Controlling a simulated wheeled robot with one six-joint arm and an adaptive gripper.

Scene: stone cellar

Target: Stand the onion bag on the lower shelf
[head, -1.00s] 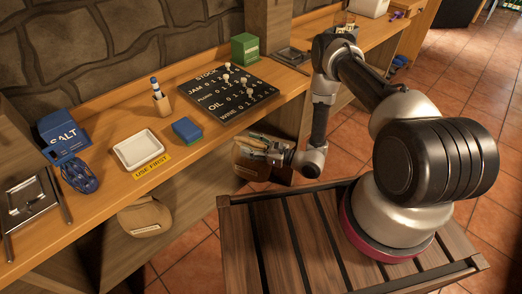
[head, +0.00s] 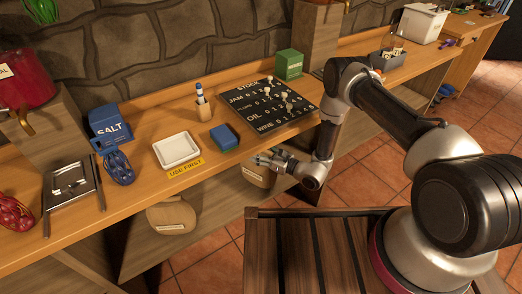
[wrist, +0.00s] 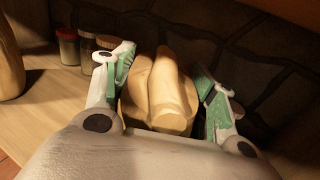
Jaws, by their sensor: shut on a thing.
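My gripper (head: 281,162) is shut on a tan bag, the onion bag (head: 258,176), under the counter's front edge in the head view. The bag has a pale label too small to read. In the wrist view the bag (wrist: 160,92) sits between the two green-padded fingers of my gripper (wrist: 165,90), its folded tan surface facing the camera. The lower shelf shows as a pale wooden board (wrist: 62,115) at the left of the wrist view. I cannot tell whether the bag's base touches it.
Several small jars (wrist: 88,45) stand on the shelf left of the bag, before a dark stone wall. Another tan labelled sack (head: 172,216) stands below the counter. The counter above holds a stock board (head: 265,105), white tray (head: 177,150) and blue mesh bag (head: 119,168).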

